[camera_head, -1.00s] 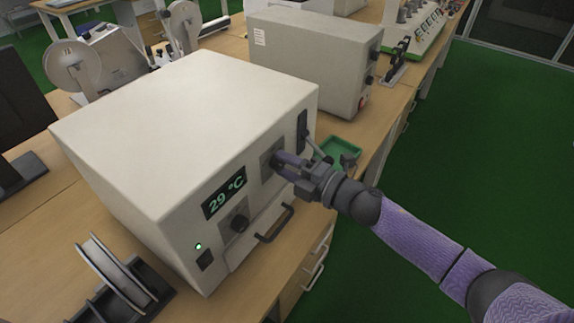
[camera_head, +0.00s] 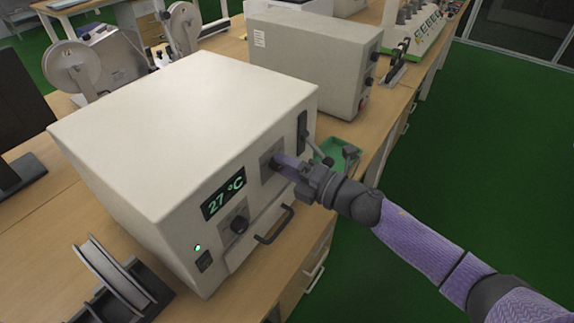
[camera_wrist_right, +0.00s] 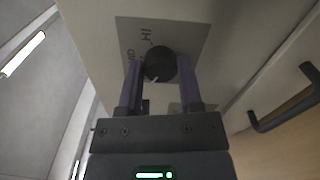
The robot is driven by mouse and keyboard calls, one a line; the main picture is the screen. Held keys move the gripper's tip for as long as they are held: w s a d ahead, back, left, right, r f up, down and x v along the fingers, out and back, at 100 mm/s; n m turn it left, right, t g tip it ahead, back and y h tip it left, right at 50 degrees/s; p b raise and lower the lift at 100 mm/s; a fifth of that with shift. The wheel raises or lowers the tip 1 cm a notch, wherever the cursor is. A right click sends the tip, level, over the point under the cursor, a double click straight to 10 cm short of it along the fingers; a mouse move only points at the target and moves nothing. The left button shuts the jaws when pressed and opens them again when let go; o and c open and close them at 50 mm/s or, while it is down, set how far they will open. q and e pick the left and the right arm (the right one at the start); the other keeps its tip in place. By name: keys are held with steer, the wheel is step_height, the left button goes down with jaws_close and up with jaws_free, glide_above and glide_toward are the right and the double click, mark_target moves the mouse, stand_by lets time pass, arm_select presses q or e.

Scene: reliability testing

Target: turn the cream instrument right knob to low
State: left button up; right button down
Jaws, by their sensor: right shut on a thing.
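The cream instrument (camera_head: 190,125) is a large box on the bench, its front panel facing right, with a display (camera_head: 223,195) reading 27 °C. Its right knob is mostly hidden by my gripper in the head view. In the right wrist view the knob (camera_wrist_right: 160,64) is black and round, with a white pointer mark toward its lower left. An "HI" label shows above left of it; another label at the left is hard to read. My right gripper (camera_head: 279,161) is shut on this knob, one finger on each side. The left knob (camera_head: 239,224) is free. My left gripper is out of view.
A black handle (camera_head: 275,226) sticks out below the knobs. A green tray (camera_head: 340,150) lies beyond my right wrist. Another cream box (camera_head: 312,60) stands behind. A reel on a black stand (camera_head: 115,278) is at the front left. Open green floor lies to the right.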

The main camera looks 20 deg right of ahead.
steer(key=shift+c, duration=1.3)
jaws_free()
steer(key=shift+s, duration=0.1)
steer(key=v, duration=0.9)
steer(key=shift+s+d+p, duration=0.3)
steer(key=shift+p, duration=0.15)
